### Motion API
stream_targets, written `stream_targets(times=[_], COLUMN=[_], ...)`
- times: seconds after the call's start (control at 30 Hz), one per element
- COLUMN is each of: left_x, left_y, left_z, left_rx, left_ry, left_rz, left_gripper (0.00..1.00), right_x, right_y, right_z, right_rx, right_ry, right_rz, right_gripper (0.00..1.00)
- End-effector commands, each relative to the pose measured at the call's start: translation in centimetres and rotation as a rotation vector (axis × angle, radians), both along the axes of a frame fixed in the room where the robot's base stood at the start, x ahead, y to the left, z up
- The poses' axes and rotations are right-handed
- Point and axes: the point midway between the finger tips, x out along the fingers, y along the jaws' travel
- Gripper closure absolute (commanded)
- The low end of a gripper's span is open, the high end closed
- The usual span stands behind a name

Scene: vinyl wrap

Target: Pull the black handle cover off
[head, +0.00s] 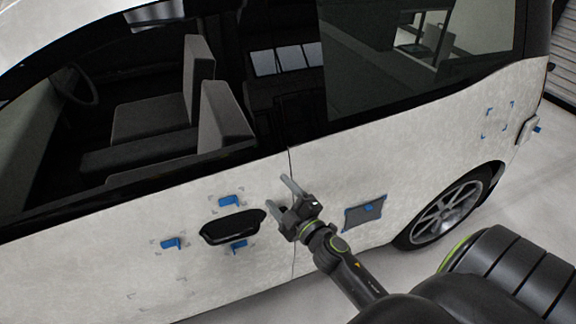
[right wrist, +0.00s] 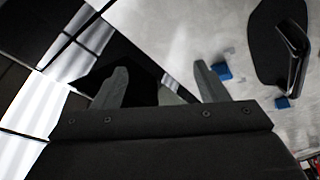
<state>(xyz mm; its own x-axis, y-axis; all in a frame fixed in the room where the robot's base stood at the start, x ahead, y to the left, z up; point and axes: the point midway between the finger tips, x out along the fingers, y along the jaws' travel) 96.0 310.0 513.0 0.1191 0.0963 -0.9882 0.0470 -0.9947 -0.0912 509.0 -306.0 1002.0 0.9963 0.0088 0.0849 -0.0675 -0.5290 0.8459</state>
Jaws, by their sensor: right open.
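The black handle cover (head: 232,226) sits on the white side panel of the car, left of the door seam. It also shows in the right wrist view (right wrist: 278,45) at the upper right, with its grip standing out from the panel. My right gripper (head: 277,194) is open and empty, just to the right of the cover and apart from it. Its two fingers also show in the right wrist view (right wrist: 160,82), with nothing between them. My left gripper is not in view.
Blue tabs (head: 230,200) sit around the cover, above, below and to its left. A grey square patch (head: 365,213) with blue corners lies right of my gripper. The rear wheel (head: 446,212) is farther right. The windows are above.

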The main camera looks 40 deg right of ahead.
Motion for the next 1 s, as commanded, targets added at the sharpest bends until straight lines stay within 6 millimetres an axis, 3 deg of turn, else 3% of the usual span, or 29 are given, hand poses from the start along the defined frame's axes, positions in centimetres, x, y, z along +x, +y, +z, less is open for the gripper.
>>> stream_targets(times=[0.03, 0.1, 0.17, 0.3, 0.47, 0.57, 0.73, 1.0], left_x=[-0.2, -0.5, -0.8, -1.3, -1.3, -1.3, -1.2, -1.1], left_y=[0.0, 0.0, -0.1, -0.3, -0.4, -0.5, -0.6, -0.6], left_z=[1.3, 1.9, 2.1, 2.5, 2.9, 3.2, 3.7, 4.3], left_rx=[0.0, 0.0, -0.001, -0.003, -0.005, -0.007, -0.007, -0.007], left_ry=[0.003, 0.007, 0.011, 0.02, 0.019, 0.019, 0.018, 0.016], left_rz=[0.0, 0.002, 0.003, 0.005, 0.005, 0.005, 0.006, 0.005], left_gripper=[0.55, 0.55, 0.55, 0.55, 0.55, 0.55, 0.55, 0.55], right_x=[0.4, 0.6, 0.5, 0.3, 0.1, 0.2, 0.5, -0.2], right_y=[1.5, 4.5, 7.1, 11.9, 14.3, 13.8, 9.7, 1.3], right_z=[4.9, 9.6, 11.7, 12.5, 10.0, 7.9, 5.1, 5.3], right_rx=[-0.081, -0.233, -0.372, -0.676, -1.013, -1.213, -1.502, -1.697], right_ry=[-0.09, -0.206, -0.271, -0.321, -0.24, -0.119, 0.204, 0.766], right_rz=[0.064, 0.187, 0.302, 0.554, 0.81, 0.943, 1.092, 1.117], right_gripper=[0.34, 0.34, 0.34, 0.34, 0.34, 0.34, 0.34, 0.34])
